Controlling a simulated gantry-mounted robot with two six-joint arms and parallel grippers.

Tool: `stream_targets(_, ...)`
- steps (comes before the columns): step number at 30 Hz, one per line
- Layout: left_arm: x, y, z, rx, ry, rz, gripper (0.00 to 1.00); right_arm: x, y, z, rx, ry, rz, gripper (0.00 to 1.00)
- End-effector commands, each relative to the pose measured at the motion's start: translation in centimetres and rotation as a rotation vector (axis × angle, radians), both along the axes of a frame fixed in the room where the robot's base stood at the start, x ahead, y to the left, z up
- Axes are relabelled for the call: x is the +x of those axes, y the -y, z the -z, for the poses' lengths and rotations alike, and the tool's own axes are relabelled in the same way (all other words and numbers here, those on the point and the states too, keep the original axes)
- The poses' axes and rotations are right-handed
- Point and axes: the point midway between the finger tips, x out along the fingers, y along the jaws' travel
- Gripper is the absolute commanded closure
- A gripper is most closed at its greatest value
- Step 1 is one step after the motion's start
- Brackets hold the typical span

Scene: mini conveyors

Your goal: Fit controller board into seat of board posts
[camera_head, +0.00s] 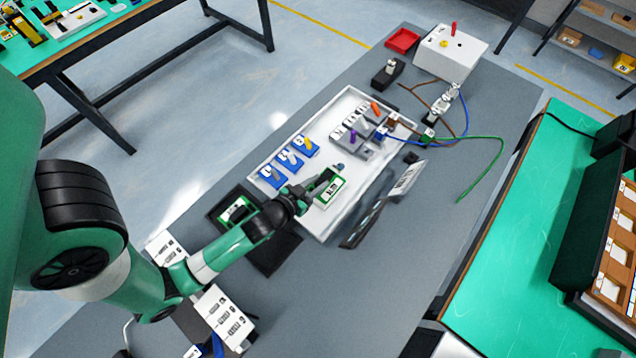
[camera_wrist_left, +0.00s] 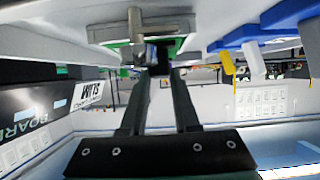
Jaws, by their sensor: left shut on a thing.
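The controller board (camera_head: 331,191), green-edged with a white face and dark print, is at the tips of my left gripper (camera_head: 318,184). It is over the lower right part of the white panel (camera_head: 345,101). In the left wrist view, the gripper's fingers (camera_wrist_left: 158,70) are shut on a small metallic part of the board (camera_wrist_left: 180,44), close to the white panel surface. The board posts are hidden or too small to make out, so I cannot tell whether the board touches them. My right gripper is not in view.
Blue parts (camera_head: 289,159) and grey modules (camera_head: 351,132) stand on the panel. A dark strip (camera_head: 362,225) is beside the panel.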

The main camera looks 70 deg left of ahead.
Motion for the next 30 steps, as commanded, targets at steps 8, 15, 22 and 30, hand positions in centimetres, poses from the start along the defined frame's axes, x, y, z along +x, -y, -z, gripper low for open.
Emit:
stream_targets(8, -0.3, 0.0, 0.4, -0.007, -0.016, -0.004, 0.41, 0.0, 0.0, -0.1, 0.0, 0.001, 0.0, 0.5)
stream_targets(15, -0.3, 0.0, 0.3, -0.006, -0.012, -0.003, 0.41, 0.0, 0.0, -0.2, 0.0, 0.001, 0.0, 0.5)
stream_targets(22, -2.3, 1.3, -0.9, -0.005, -0.013, 0.0, 0.41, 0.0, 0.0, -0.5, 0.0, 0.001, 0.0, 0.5)
stream_targets(30, -7.6, 4.7, -3.7, -0.003, -0.013, 0.008, 0.41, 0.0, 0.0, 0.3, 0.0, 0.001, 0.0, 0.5)
